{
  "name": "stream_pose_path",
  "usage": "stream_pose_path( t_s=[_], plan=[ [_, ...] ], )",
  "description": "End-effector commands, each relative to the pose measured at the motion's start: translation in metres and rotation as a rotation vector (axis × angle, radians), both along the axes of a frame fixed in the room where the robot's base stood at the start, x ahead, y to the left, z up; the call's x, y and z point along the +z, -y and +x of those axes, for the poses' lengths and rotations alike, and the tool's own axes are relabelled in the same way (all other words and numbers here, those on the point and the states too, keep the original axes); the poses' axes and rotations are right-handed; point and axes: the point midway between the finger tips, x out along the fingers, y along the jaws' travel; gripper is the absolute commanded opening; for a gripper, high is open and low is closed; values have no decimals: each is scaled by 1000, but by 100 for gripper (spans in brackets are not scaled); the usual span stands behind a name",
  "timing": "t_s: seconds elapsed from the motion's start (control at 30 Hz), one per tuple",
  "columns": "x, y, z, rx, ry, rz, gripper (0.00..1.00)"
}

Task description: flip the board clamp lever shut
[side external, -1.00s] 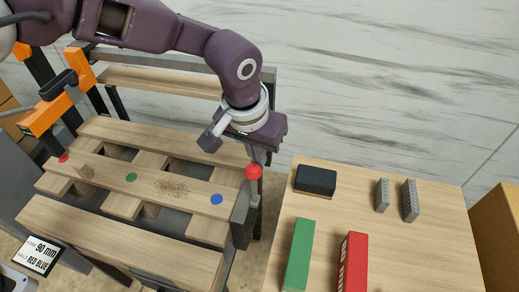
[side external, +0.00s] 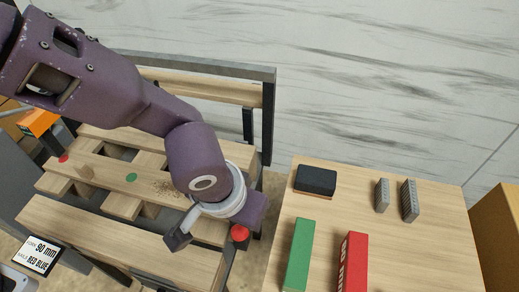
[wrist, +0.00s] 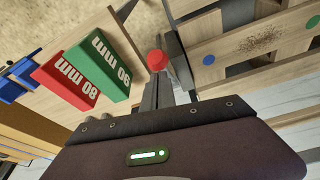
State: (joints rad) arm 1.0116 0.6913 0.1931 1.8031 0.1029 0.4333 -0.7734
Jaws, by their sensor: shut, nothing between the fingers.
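The clamp lever's red knob (side external: 239,233) shows low at the right end of the pallet boards (side external: 120,233), beside my gripper's hand. The hand covers most of the lever and clamp in the side view. In the wrist view, the red knob (wrist: 157,60) is just beyond the fingertips of my gripper (wrist: 159,85). The fingers are shut with nothing between them. They look very close to the knob; I cannot tell whether they touch it. The dark clamp body (wrist: 180,62) lies between the knob and the board with a blue dot (wrist: 208,60).
A side table at the right holds a black block (side external: 316,180), a green box (side external: 298,254), a red box (side external: 352,262) and two grey pieces (side external: 409,200). A sign (side external: 37,255) stands at the left. A metal frame (side external: 268,120) rises behind the pallet.

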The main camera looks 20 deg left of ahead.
Motion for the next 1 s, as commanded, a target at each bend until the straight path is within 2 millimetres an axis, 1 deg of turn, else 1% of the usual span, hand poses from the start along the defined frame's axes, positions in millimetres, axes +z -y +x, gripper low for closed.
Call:
stream_pose_path(
  t_s=[0.03, 0.2, 0.4, 1.0],
  plan=[
    [-4, 0, -4, -2, -3, 3, 0],
    [-14, -1, -15, -2, -7, 8, 0],
    [-21, -2, -23, -6, -14, 13, 0],
    [-23, -1, -25, -5, -15, 12, 0]
  ],
)
